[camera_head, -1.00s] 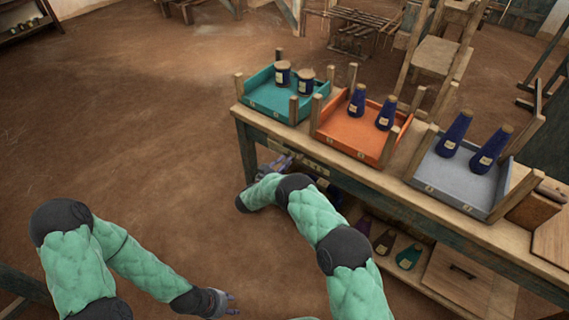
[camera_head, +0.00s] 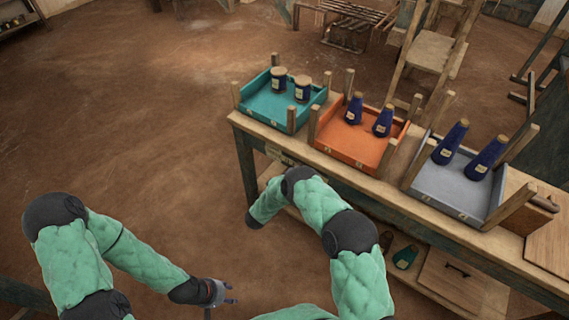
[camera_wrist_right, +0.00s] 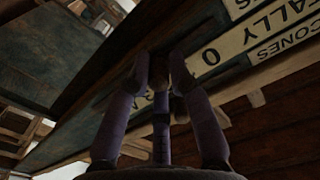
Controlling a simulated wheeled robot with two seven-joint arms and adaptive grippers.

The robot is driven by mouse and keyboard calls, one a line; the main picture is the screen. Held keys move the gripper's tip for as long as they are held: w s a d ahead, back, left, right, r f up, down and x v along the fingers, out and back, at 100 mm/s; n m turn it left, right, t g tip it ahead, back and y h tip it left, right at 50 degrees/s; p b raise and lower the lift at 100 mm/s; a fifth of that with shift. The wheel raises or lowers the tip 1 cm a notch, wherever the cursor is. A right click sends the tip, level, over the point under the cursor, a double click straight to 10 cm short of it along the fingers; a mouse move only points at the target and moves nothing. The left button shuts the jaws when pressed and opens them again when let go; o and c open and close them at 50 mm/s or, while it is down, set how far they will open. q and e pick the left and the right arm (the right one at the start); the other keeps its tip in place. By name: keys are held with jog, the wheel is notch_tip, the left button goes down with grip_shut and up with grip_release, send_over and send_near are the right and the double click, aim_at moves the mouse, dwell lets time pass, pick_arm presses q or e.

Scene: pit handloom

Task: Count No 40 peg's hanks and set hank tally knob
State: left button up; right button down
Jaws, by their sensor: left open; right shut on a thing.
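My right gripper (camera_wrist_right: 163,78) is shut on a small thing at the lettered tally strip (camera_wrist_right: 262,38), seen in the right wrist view. That thing looks like the tally knob but is mostly hidden by the fingers. The strip reads "TALLY", "CONES" and a "0", partly cut off. In the head view the right hand is hidden at the table's front. My left gripper (camera_head: 228,292) is open and empty, low above the floor. I cannot make out hanks or a No 40 peg in either view.
A lower shelf holds a green cone (camera_head: 405,257). The floor at left is clear.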

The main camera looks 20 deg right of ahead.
pick_arm(q)
jog(key=shift+s+r, duration=0.15)
jog(key=shift+r, duration=0.1)
pick_arm(e)
jog(key=shift+s+d+f, duration=0.25)
jog(key=shift+s+d, duration=0.25)
jog(key=shift+s, duration=0.35)
jog(key=c, duration=1.2)
grip_release()
jog(key=shift+w, duration=0.1)
jog(key=shift+r, duration=0.1)
jog(key=v, duration=1.2)
